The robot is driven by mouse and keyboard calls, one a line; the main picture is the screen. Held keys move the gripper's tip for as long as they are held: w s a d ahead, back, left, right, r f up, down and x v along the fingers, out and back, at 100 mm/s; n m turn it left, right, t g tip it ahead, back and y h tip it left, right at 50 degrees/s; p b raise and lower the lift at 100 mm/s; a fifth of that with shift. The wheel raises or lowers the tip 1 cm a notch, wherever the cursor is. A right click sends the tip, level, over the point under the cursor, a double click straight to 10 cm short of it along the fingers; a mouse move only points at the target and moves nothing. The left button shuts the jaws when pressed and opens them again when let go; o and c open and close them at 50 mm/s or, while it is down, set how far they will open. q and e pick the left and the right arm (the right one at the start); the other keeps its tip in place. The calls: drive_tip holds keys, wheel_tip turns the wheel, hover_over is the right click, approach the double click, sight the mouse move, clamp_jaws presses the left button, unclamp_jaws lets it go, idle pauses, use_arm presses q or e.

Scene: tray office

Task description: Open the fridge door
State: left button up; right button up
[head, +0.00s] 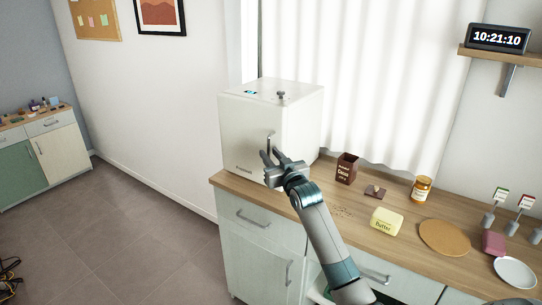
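The fridge (244,128) is a small white box at the left end of the wooden counter in the head view. Its door is closed, with a slim upright handle (269,141) on the front. My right gripper (270,154) is at the lower part of the handle, its fingers spread apart with a gap between them. I cannot tell whether a finger touches the handle. The gripper hides part of the fridge's lower front. My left gripper is not in view.
Right of the fridge on the counter (333,208) are a brown cocoa box (346,168), a jar (421,189), butter (386,221), a round board (444,238) and a white plate (515,272). Open floor (120,230) lies left of the counter.

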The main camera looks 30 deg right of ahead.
clamp_jaws()
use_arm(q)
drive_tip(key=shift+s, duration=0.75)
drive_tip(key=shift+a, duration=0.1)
use_arm(e)
drive_tip(key=shift+a, duration=0.1)
idle(0.6)
